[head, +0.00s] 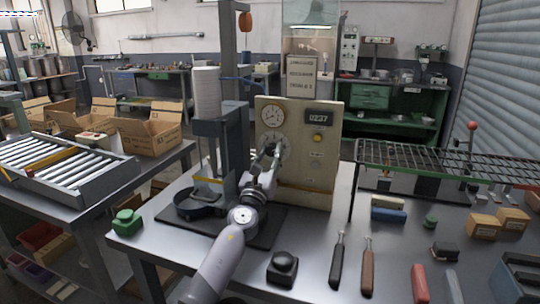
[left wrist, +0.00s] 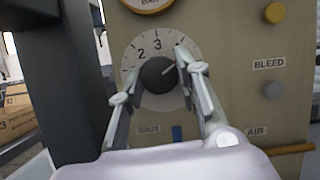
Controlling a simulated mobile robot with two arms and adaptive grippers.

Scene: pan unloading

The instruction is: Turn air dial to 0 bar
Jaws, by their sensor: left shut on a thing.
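The air dial (left wrist: 158,75) is a dark round knob on a pale scale plate on the beige control panel (head: 326,160). The left wrist view shows numbers 2 and 3 on the scale; others are hidden by the fingers. A pale pointer line on the knob points to the upper right, past the 3. My left gripper (left wrist: 160,84) has one finger on each side of the knob and is shut on it. In the head view my left gripper (head: 268,158) is at the panel and covers part of the dial. My right gripper is not in view.
Above the dial are a round gauge (head: 270,116) and a display (head: 318,118) reading 0237. A yellow button (left wrist: 274,12) and a grey BLEED knob (left wrist: 272,90) are to the right. A press column (head: 222,150) stands left of the panel. Tools lie on the front table.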

